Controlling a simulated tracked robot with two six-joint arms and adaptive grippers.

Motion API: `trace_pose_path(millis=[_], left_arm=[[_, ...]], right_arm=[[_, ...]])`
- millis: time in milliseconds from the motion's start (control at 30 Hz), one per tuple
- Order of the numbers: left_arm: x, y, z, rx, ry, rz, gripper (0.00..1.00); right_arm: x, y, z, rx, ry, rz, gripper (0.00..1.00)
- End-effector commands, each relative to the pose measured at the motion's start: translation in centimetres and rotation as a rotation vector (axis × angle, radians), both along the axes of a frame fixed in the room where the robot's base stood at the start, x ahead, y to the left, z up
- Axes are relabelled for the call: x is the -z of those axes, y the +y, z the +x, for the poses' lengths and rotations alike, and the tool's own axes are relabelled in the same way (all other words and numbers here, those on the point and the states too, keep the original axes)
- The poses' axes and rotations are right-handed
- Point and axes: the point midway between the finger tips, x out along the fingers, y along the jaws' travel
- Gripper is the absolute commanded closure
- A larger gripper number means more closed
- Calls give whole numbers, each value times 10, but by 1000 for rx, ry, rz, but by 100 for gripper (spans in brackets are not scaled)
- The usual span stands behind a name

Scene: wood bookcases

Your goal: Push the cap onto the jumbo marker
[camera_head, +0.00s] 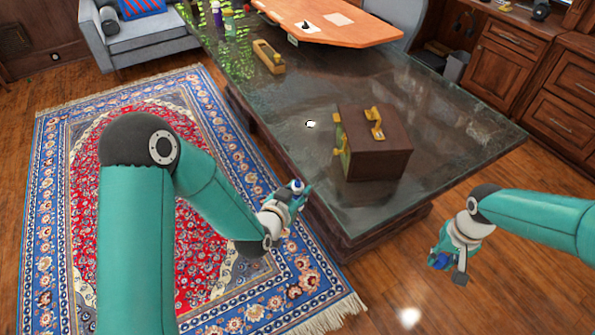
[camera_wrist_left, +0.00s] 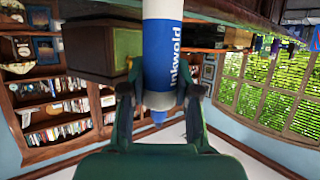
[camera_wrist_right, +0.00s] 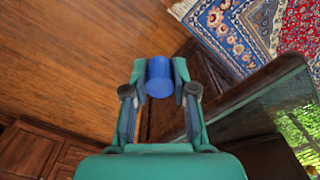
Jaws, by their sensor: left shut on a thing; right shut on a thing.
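The jumbo marker (camera_wrist_left: 161,60) has a white and blue body with "Inkwold" printed on it. In the left wrist view it stands between the fingers of my left gripper (camera_wrist_left: 157,100), which is shut on it. In the head view my left gripper (camera_head: 292,199) is beside the table's near left edge, with the marker (camera_head: 297,186) small at its tip. My right gripper (camera_wrist_right: 159,85) is shut on the blue cap (camera_wrist_right: 159,76), a plain cylinder. In the head view my right gripper (camera_head: 446,258) is off the table's near right corner, well apart from the marker.
A dark stone-topped table (camera_head: 455,125) lies between and beyond the grippers. A brown case (camera_head: 378,150) with brass fittings stands near its front edge. A small white object (camera_head: 311,124) lies left of it. Open floor (camera_head: 400,285) shows between the grippers, with a patterned rug (camera_head: 75,180) at left.

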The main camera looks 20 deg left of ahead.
Motion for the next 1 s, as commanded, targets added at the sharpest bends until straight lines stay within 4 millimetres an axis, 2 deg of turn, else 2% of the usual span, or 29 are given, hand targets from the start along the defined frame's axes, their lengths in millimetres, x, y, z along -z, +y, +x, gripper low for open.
trace_pose_path(millis=[300, 500, 700, 1000], left_arm=[[9, -71, -43, 326, 3, -1, 100], [13, -109, -65, 501, 1, -1, 100], [15, -126, -76, 582, 1, 0, 100], [15, -128, -77, 593, 0, 0, 100]], right_arm=[[0, 0, 0, 0, 0, 0, 88], [0, 0, 0, 0, 0, 0, 88], [0, 0, 0, 0, 0, 0, 88], [0, 0, 0, 0, 0, 0, 88]])
